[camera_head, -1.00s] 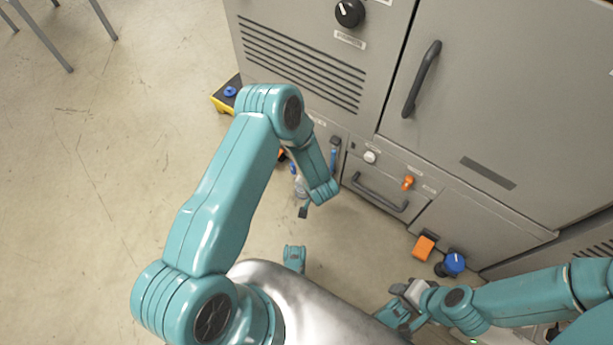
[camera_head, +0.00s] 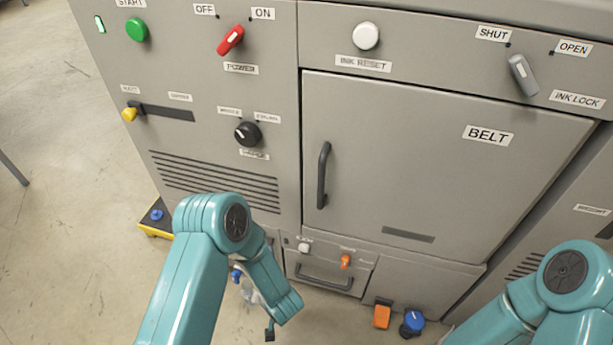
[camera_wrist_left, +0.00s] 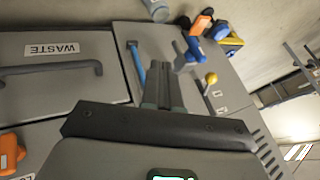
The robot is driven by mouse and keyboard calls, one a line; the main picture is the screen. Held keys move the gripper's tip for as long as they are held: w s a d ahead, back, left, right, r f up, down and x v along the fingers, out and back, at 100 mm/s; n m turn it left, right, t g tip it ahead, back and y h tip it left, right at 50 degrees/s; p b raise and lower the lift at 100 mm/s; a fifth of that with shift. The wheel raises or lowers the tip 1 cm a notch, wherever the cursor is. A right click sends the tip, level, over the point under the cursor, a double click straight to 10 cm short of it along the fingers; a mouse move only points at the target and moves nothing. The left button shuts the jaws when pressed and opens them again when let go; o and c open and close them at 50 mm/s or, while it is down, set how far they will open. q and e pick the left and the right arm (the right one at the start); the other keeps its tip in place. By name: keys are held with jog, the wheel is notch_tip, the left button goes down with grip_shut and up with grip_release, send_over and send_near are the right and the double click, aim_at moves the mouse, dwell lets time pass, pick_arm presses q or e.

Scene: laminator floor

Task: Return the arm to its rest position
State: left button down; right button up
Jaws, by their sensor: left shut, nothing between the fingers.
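My left arm comes in from the bottom left of the head view, bent at a teal elbow, its forearm pointing down. My left gripper (camera_head: 270,334) is a small dark tip near the bottom edge, in front of the machine's lower part. In the left wrist view its fingers (camera_wrist_left: 165,70) are together and empty, close to the machine's lower front. My right arm enters at the bottom right of the head view; its gripper is out of the picture.
The grey machine has a BELT door (camera_head: 430,160), a red power switch (camera_head: 230,40) and a low drawer handle (camera_head: 324,277). An orange pedal (camera_head: 382,316) and a blue knob (camera_head: 412,323) stand low in front. The wrist view shows a WASTE drawer (camera_wrist_left: 60,72). Floor at left (camera_head: 60,240) is clear.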

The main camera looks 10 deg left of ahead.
pick_arm(q)
jog(key=s+d+r+n+g+h, duration=0.1)
jog(key=s+d+r+g+h, duration=0.1)
jog(key=s+d+h, duration=0.45)
jog(key=s+d+r+n+g+h, duration=0.1)
jog(key=s+d+r+g+h, duration=0.15)
jog(key=s, duration=0.65)
notch_tip(320, 180, up, 27)
jog(key=a+p, duration=0.1)
jog(key=p, duration=2.6)
jog(key=shift+s+f, duration=0.15)
jog(key=shift+f, duration=0.05)
